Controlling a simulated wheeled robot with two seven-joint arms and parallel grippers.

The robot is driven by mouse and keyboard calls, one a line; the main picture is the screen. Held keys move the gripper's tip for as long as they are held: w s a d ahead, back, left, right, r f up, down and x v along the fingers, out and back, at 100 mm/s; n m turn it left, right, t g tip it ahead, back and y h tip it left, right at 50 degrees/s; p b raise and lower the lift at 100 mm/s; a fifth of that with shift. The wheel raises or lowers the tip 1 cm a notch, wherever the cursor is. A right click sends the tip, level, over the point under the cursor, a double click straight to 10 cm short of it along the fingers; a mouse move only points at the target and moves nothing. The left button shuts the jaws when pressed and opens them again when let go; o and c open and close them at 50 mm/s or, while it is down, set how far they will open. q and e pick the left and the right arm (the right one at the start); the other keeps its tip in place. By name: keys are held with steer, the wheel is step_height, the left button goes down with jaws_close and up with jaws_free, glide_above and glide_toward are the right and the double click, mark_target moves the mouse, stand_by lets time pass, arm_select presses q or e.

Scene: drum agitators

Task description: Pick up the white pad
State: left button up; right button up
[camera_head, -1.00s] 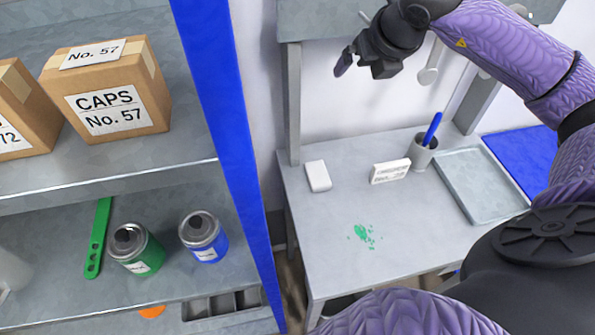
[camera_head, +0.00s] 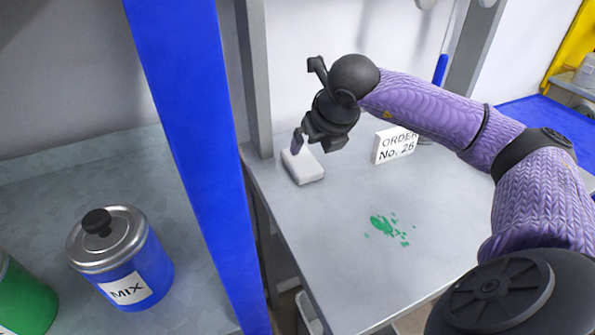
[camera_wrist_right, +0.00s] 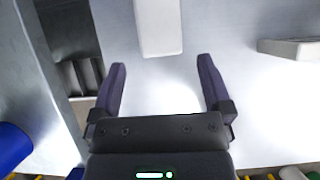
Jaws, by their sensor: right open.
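The white pad (camera_head: 304,166) lies flat on the grey table at its left side, near the upright post. Its far edge is partly hidden behind my right gripper (camera_head: 312,142) in the head view. In the right wrist view the pad (camera_wrist_right: 158,27) shows at the top middle, beyond the fingertips of the right gripper (camera_wrist_right: 160,75). The two fingers are spread wide with nothing between them. The gripper is over or beside the pad; I cannot tell the exact height. My left gripper is in neither view.
A white order sign (camera_head: 394,146) stands on the table to the right of the pad. A green splash (camera_head: 388,226) marks the bare tabletop (camera_head: 330,250). A blue shelf post (camera_head: 200,160) rises left of the table, with a blue tin (camera_head: 128,262) on the shelf beyond it.

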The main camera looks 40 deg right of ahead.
mark_target(303, 161)
steer(key=b+x, duration=0.2)
steer(key=x, duration=0.7)
steer(key=shift+w+f, duration=0.1)
steer(key=shift+w, duration=0.05)
steer(key=c, duration=0.9)
